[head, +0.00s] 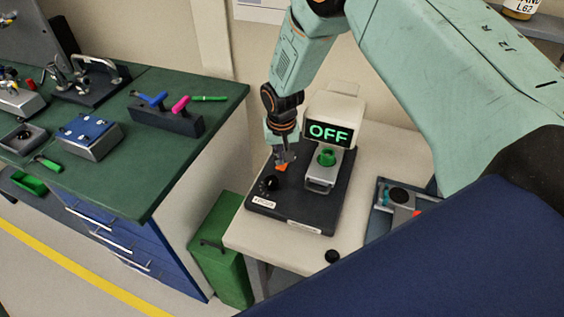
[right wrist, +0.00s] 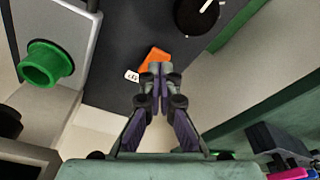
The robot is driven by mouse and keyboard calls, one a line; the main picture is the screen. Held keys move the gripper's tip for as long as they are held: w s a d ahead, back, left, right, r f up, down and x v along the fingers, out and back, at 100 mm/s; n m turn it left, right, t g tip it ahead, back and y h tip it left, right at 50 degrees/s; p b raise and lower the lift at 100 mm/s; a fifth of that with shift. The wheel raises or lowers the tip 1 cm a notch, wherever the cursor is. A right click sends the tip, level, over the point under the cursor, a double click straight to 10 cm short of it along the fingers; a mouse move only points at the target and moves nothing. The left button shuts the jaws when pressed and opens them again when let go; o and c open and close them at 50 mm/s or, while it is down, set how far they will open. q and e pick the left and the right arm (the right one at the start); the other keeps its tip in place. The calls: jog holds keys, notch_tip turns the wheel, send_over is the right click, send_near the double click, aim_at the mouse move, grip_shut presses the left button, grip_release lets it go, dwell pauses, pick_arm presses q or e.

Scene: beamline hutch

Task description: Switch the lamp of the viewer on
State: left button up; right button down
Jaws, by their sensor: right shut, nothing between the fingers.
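The viewer (head: 310,212) stands on a pale table, with a black base and a white head. Its display (head: 328,132) reads OFF in green letters. An orange rocker or switch (head: 281,168) sits on the base; it also shows in the right wrist view (right wrist: 152,57), beside a small white label. My right gripper (head: 284,157) is shut and empty, pointing down at the orange switch. In the right wrist view its fingertips (right wrist: 160,70) overlap the switch's near edge; I cannot tell whether they touch it. My left gripper is not in view.
A black knob (head: 268,183) and a green cylinder (head: 326,157) on the viewer are close to my right gripper. A green-topped bench (head: 150,190) with tools stands left, a green bin (head: 222,245) between. A grey tray (head: 381,200) lies right of the viewer.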

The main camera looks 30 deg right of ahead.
jog(key=shift+s+r, duration=0.1)
jog(key=shift+s, duration=0.05)
jog(key=shift+d, duration=0.15)
jog(key=shift+w+f, duration=0.2)
jog(key=shift+s, duration=0.15)
jog(key=shift+f, duration=0.1)
jog(key=shift+f, duration=0.2)
jog(key=shift+w, duration=0.2)
